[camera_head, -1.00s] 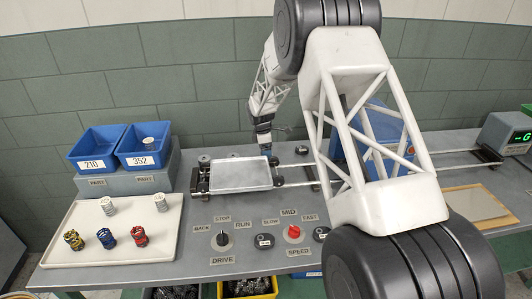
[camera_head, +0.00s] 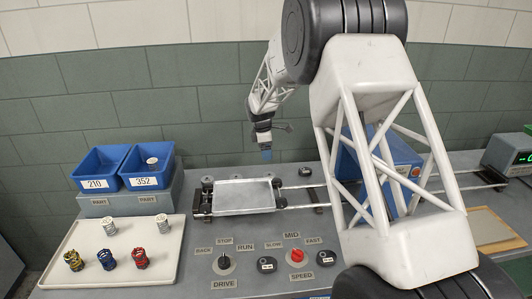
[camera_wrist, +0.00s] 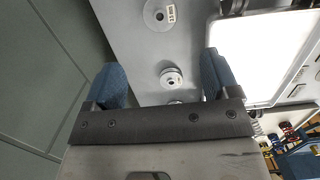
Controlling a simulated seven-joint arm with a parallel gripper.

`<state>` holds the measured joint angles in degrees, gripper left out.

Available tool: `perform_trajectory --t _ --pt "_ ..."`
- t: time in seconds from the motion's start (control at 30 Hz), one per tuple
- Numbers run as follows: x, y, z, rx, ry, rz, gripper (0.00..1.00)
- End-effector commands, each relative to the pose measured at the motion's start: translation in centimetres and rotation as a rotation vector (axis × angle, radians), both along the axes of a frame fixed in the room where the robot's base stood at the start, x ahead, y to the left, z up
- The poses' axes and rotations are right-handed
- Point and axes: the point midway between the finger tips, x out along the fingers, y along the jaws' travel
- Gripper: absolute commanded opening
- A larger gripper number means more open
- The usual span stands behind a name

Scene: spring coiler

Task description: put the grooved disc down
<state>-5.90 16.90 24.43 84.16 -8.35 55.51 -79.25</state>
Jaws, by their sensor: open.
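My gripper (camera_head: 266,155) is open and empty above the bench, behind the silver carriage plate (camera_head: 244,194). In the wrist view its two blue fingers (camera_wrist: 161,68) stand wide apart. A small round disc (camera_wrist: 171,77) with stacked rims, which looks like the grooved disc, lies on the grey bench and shows in the gap between the fingers, clear of both. A flatter labelled disc (camera_wrist: 160,14) lies farther up that view. Part of another round piece (camera_wrist: 175,102) is cut off by the gripper body. In the head view the small discs behind the plate are hard to tell apart.
The plate rides on rails (camera_head: 318,187). Blue bins (camera_head: 96,184) stand at the left, above a white tray (camera_head: 165,255) of coloured springs. Knobs (camera_head: 297,255) line the bench front. My arm hides part of a blue box (camera_head: 398,165).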

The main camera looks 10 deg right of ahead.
Motion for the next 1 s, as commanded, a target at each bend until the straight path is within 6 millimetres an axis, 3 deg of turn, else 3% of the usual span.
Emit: perform_trajectory --t 0.67,0.87,1.0 --pt "-0.1 -0.1 0.2 0.0 -0.001 -0.004 0.81" --pt "-1.5 -0.4 1.8 0.004 -0.014 -0.049 0.81" --pt "-3.7 -1.0 4.1 0.011 -0.032 -0.117 0.81"
